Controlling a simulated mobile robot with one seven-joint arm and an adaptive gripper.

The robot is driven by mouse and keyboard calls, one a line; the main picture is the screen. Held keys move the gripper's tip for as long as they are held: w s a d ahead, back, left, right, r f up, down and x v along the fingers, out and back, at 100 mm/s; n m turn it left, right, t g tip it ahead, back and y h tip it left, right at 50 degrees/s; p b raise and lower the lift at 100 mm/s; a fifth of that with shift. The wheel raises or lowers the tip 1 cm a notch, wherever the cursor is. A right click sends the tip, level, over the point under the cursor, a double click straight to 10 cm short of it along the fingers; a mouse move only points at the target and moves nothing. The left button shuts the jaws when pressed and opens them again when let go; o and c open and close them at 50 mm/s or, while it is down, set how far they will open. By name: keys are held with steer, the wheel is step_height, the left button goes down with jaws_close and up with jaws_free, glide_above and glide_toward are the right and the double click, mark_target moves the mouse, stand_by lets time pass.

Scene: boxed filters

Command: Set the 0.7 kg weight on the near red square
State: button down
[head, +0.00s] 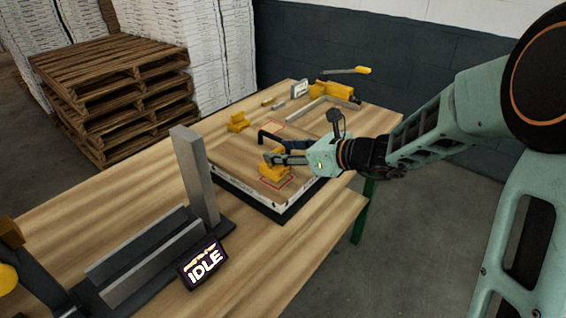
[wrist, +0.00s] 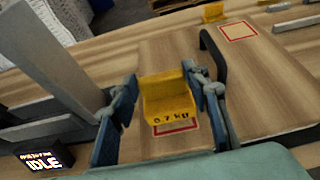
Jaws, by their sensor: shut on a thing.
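The yellow weight marked 0.7 kg (wrist: 168,98) is between the fingers of my gripper (wrist: 160,100) in the wrist view. In the head view the yellow weight (head: 272,170) is over the near red square (head: 290,184), whose outline shows partly around it. The near red square also shows below the weight in the wrist view (wrist: 176,130). I cannot tell whether the weight touches the board. My gripper (head: 280,160) is shut on the weight. The far red square (wrist: 238,31) is empty on the same wooden board (wrist: 125,60).
A black handle (wrist: 210,55) stands up from the board. Another yellow weight (head: 238,122) sits on the table (head: 130,175) behind the board. A grey metal fixture (head: 195,180) and a sign reading IDLE (head: 203,262) are at the left. Wooden pallets (head: 110,95) stand beyond the table.

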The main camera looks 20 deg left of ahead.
steer(key=shift+f+b, duration=0.45)
steer(key=shift+f, duration=0.5)
steer(key=shift+f, duration=0.2)
steer(key=c, duration=1.1)
jaws_free()
steer(key=shift+s, duration=0.1)
steer(key=shift+r, duration=0.1)
steer(key=shift+d+r, duration=0.15)
steer(key=shift+d, duration=0.05)
steer(key=v, duration=1.1)
steer(key=shift+s+d, duration=0.2)
steer(key=shift+d, duration=0.1)
